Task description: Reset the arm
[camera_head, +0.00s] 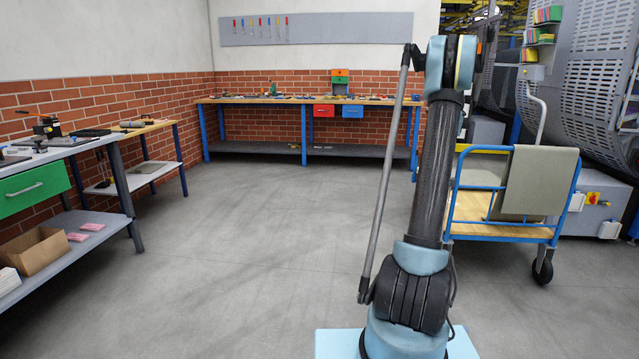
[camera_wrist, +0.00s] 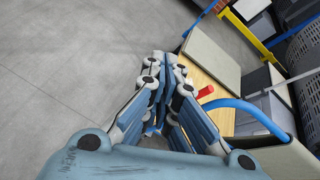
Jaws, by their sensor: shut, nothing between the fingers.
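My gripper (camera_wrist: 164,75) shows in the wrist view with its two fingers brought together and nothing between them. It points over the grey floor beside a blue-railed cart. In the head view my arm stands upright at the right of centre, and the gripper itself does not show there.
A long workbench (camera_head: 262,100) stands along the brick back wall. A bench with a green drawer (camera_head: 33,189) and a box (camera_head: 36,249) is at the left. Grey machinery (camera_head: 590,100) stands at the right. The floor (camera_head: 230,230) between them is clear.

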